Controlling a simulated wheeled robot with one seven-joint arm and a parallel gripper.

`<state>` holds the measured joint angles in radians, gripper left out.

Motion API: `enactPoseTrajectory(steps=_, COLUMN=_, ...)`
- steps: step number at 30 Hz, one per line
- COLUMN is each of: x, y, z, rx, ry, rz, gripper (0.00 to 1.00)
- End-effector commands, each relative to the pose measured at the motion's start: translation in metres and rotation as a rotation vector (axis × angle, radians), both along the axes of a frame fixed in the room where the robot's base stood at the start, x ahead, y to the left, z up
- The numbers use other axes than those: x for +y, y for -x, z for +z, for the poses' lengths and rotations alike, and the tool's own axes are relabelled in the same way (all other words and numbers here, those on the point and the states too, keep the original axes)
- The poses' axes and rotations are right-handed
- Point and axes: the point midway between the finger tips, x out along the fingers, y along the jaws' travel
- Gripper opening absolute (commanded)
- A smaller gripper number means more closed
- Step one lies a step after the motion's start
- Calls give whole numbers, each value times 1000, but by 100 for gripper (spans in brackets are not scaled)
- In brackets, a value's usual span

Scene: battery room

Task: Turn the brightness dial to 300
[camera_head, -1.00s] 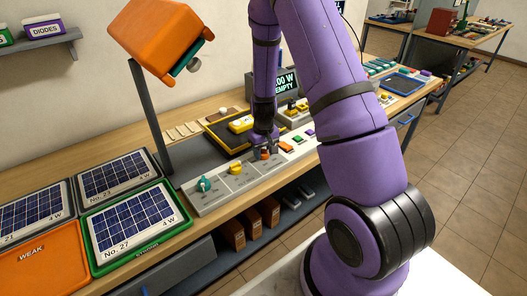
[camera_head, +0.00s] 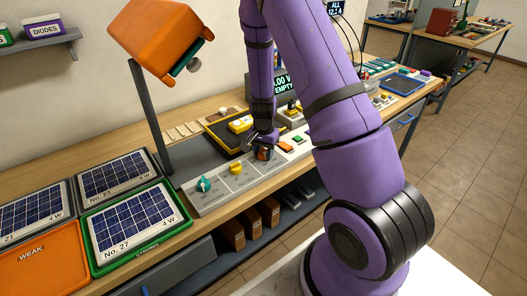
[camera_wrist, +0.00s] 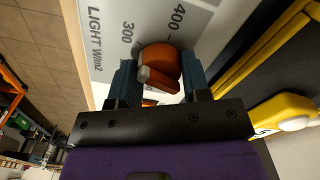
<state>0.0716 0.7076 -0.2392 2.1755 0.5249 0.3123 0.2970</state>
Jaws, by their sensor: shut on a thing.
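The brightness dial is an orange knob (camera_wrist: 162,62) on a pale panel marked "LIGHT W/m2" in the wrist view, with printed marks 300 and 400 beside it. It has a pale grey end on its left side; I cannot tell exactly which value it points to. My gripper (camera_wrist: 160,80) is shut on the knob, with one dark finger on each side. In the head view my gripper (camera_head: 263,143) is low over the grey control panel (camera_head: 222,187), and the orange dial (camera_head: 265,154) shows just under it.
A teal knob (camera_head: 203,184) and a yellow knob (camera_head: 236,168) are on the same panel, left of my gripper. A yellow block (camera_head: 240,124) and a tray lie behind. Solar panels, one in a green frame (camera_head: 103,268), stand left. An orange lamp (camera_head: 160,35) hangs above.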

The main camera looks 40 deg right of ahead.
Motion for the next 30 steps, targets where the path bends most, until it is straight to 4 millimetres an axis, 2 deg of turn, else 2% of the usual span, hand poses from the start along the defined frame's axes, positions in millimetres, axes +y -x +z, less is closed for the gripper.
enactPoseTrajectory(steps=12, x=0, y=-1, z=0, rx=-1, ry=0, rz=-192, gripper=20)
enactPoseTrajectory(steps=29, x=0, y=0, z=0, rx=-1, ry=0, rz=-220, gripper=20)
enactPoseTrajectory(steps=30, x=0, y=0, z=0, rx=-1, ry=0, rz=-220, gripper=50)
